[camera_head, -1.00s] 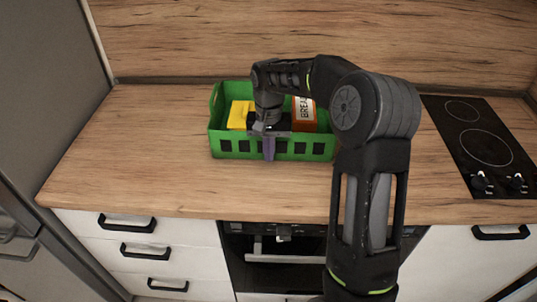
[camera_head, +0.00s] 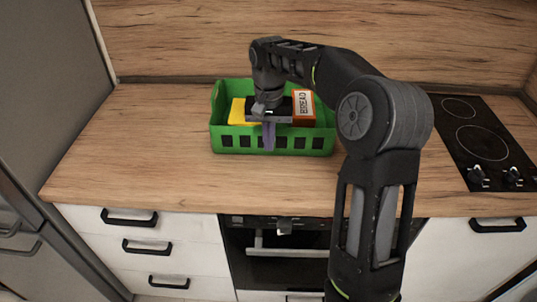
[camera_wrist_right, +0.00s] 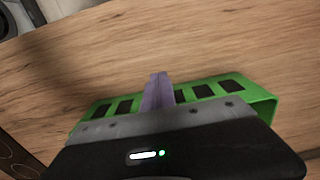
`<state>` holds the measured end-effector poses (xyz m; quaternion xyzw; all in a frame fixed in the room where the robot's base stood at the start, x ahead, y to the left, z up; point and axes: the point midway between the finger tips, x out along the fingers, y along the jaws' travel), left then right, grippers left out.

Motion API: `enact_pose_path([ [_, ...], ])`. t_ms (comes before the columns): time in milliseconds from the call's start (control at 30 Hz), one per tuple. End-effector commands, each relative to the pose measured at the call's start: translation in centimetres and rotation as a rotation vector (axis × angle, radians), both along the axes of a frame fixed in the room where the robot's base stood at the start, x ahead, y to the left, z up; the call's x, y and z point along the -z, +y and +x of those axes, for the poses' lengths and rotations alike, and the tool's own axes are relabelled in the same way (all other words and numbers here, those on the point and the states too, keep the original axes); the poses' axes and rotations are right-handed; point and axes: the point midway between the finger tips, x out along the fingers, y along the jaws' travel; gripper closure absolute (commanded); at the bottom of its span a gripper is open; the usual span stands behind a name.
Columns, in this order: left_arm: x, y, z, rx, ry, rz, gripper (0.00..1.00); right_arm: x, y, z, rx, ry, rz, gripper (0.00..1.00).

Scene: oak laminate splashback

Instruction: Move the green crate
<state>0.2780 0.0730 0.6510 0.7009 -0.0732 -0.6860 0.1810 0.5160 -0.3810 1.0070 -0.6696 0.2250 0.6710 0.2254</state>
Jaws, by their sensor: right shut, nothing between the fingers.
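The green crate (camera_head: 222,143) stands on the wooden worktop, in the middle of the head view. It holds a yellow item (camera_head: 238,112) and an orange-brown box marked BREAD (camera_head: 303,105). My right gripper (camera_head: 268,137) points down at the crate's front side, its purple fingers together and empty. In the right wrist view the fingers (camera_wrist_right: 157,92) overlap the crate's slotted wall (camera_wrist_right: 228,88); whether they touch it I cannot tell. The gripper body hides much of the crate's inside. My left gripper is in neither view.
A black hob (camera_head: 480,140) with knobs is at the right of the worktop (camera_head: 120,150). The worktop left of the crate is clear. A wooden splashback (camera_head: 200,40) stands behind, and a tall grey unit (camera_head: 40,80) is at the left.

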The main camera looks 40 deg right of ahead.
Motion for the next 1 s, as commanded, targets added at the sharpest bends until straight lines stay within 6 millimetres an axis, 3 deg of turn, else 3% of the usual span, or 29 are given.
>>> enact_pose_path([
  [100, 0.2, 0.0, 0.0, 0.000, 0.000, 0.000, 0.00, -2.2, 0.1, 0.1, -0.002, -0.004, -0.001, 1.00],
  [300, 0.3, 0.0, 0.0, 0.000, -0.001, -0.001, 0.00, -4.0, 0.0, 0.0, -0.001, -0.001, 0.000, 1.00],
  [1000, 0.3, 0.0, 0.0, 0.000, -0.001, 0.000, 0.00, -4.1, 0.0, 0.0, -0.001, 0.000, 0.000, 1.00],
])
